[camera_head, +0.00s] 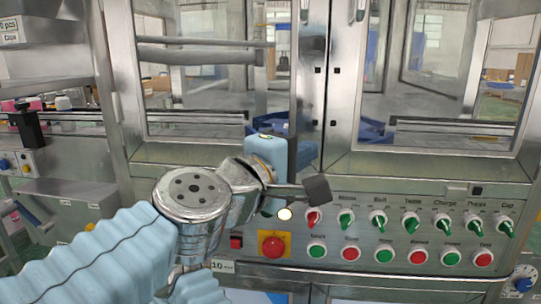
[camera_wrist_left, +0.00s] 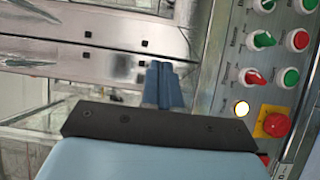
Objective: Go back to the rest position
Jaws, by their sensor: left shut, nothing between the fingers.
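My left gripper (camera_head: 316,190) is in front of the machine's control panel (camera_head: 375,235), just above the row of switches and buttons. It reaches in from the left on a pale blue sleeved arm. Its fingers are shut with nothing held. In the left wrist view the closed blue-grey fingers (camera_wrist_left: 163,82) stand beyond a dark plate, with the panel to their right. A gap to the panel cannot be judged. My right gripper is not in view.
A red emergency stop (camera_head: 272,246) on a yellow plate and a lit white button (camera_head: 285,213) are close below the gripper. Steel-framed glass doors (camera_head: 210,90) stand behind. A conveyor and a small control box (camera_head: 18,163) are at the left.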

